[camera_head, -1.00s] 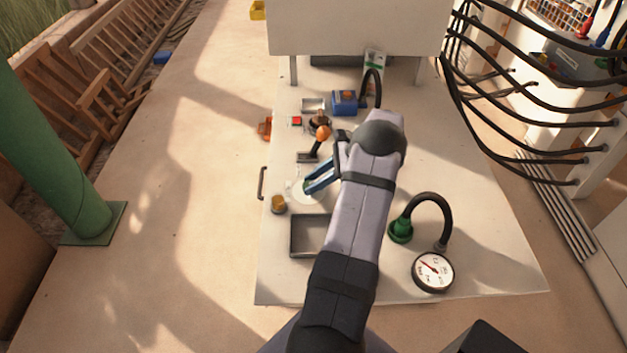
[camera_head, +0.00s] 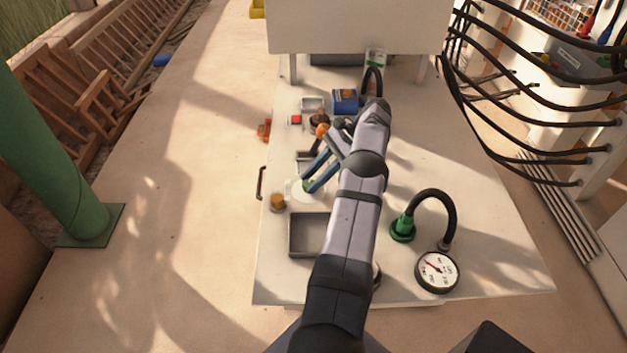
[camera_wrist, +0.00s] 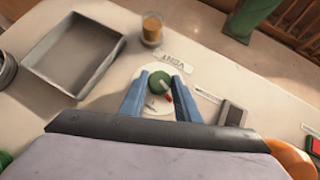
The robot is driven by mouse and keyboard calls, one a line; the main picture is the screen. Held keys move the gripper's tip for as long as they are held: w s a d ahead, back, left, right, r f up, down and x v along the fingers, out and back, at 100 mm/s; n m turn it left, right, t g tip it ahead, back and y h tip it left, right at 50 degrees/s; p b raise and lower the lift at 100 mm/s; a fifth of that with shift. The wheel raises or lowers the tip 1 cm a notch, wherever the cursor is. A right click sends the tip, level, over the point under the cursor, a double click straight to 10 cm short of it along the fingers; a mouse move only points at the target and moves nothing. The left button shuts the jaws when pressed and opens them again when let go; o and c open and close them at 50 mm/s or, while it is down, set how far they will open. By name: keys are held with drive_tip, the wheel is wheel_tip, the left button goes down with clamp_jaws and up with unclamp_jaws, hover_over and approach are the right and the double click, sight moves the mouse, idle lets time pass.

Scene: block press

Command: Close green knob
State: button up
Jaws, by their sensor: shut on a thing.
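In the head view my gripper (camera_head: 309,187) reaches down to the white plate (camera_head: 301,196) at the left of the panel, and the fingers mostly hide the knob.
A grey open tray (camera_head: 308,235) and an amber cup (camera_head: 277,202) are close to the plate. An orange-topped lever (camera_head: 322,131) stands just beyond. A green hose fitting (camera_head: 403,229) and a gauge (camera_head: 437,271) are at the right.

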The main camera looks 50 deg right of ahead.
idle(0.8)
drive_tip(key=o, duration=1)
drive_tip(key=shift+o, duration=0.2)
drive_tip(key=shift+r, duration=0.15)
wheel_tip(320, 180, up, 10)
drive_tip(key=p, duration=0.2)
